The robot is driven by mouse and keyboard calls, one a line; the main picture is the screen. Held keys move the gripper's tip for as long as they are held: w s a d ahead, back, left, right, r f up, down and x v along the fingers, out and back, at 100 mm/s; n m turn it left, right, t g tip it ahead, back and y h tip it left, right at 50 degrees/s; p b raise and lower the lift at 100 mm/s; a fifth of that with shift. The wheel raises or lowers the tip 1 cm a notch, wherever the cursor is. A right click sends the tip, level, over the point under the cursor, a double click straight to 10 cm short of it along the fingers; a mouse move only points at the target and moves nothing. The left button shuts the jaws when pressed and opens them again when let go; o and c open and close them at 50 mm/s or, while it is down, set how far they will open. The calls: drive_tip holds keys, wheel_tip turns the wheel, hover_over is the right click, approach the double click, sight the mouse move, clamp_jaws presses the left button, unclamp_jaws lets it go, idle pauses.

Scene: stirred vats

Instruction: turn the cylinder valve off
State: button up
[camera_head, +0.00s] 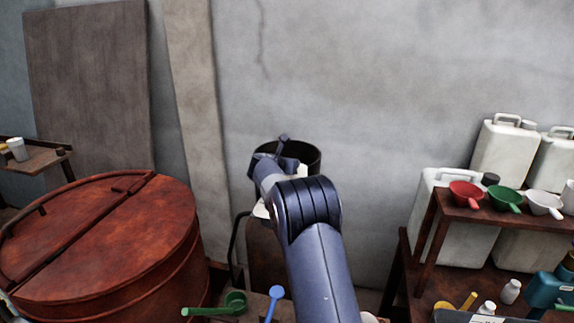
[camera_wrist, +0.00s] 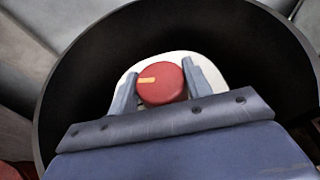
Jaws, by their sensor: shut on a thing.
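The cylinder valve shows in the wrist view as a round red knob (camera_wrist: 165,88) with a short orange mark on its left side. It sits over a white rounded cylinder top (camera_wrist: 208,68), inside a wide black collar (camera_wrist: 75,85). My gripper (camera_wrist: 161,84) has one finger on each side of the knob and is shut on it. In the head view the black collar (camera_head: 309,156) stands by the wall. My gripper and wrist block the knob there, and a little white shows below my wrist.
A large rusty red vat (camera_head: 95,240) stands at left. At right, a brown rack (camera_head: 430,222) holds coloured scoops, with white jerrycans (camera_head: 503,155) behind. A green scoop (camera_head: 234,302) and a blue scoop (camera_head: 276,294) are at the front. The grey wall (camera_head: 390,80) is close behind the collar.

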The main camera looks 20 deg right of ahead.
drive_tip(key=shift+m+g+h+p, duration=0.35)
drive_tip(key=shift+m+g+h, duration=0.15)
drive_tip(key=shift+m, duration=0.2)
drive_tip(key=o, duration=1)
drive_tip(key=shift+s+a, duration=0.1)
drive_tip(key=b+v, duration=0.3)
drive_tip(key=v, duration=0.7)
drive_tip(key=shift+s+a+r, duration=0.15)
drive_tip(key=shift+s, duration=0.05)
